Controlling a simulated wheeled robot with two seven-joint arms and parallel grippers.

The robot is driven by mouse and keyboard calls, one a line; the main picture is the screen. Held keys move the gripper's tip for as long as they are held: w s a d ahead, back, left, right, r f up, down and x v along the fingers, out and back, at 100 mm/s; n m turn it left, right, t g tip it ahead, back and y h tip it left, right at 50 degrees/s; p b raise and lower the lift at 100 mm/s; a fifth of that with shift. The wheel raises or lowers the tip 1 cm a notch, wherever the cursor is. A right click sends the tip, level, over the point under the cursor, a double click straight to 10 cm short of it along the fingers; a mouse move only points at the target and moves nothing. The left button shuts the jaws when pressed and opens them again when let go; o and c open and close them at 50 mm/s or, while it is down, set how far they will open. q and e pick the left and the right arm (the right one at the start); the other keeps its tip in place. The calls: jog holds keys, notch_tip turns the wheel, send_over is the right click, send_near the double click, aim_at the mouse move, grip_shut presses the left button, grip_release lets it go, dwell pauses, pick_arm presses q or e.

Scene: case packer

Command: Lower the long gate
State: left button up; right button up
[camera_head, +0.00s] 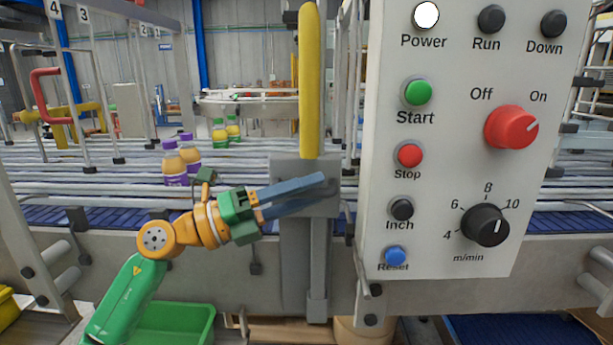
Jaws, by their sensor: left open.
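A long yellow bar (310,85) stands upright on a grey bracket (290,262) at the front of the conveyor; I take it to be the long gate. Its top reaches the upper part of the picture. My left gripper (318,186) points right, with its blue-grey fingers in front of the bracket, just below the foot of the yellow bar. The fingers are open and nothing shows between them. I cannot tell whether they touch the bracket. My right gripper is out of view.
A control panel (385,300) with buttons, a red switch (511,127) and a black dial (485,225) stands close on the right. Bottles with purple labels (175,165) and green bottles (219,133) stand on the conveyor behind. A green bin (180,322) is below my left arm.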

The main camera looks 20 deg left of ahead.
pick_arm(q)
jog(key=shift+w, duration=0.2)
jog(key=shift+s, duration=0.15)
jog(key=shift+c, duration=0.9)
jog(key=shift+s, duration=0.1)
grip_shut()
jog(key=shift+a, duration=0.1)
jog(key=shift+r, duration=0.1)
